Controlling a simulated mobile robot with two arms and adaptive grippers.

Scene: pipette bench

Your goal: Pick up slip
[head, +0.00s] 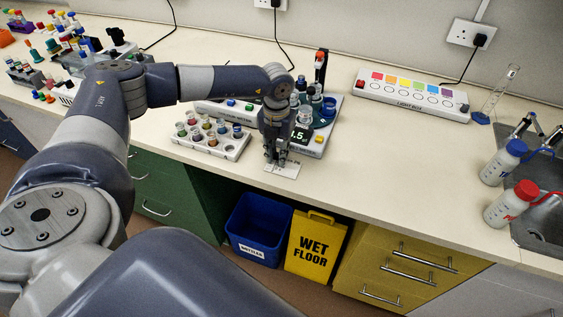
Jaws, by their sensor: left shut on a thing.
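The slip (287,170) is a small white piece with faint dark marks, at the front edge of the bench in the middle of the head view. My left gripper (276,160) points down at the slip and is shut on it. The fingers hide the slip's far left part. I cannot tell whether the slip still touches the bench top. My right gripper is not in view.
A white rack of small vials (211,139) stands just left of the gripper. A device with a display (316,138) and bottles is close behind. A light box (412,96), wash bottles (503,163) and a sink are at right. Bench between is clear.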

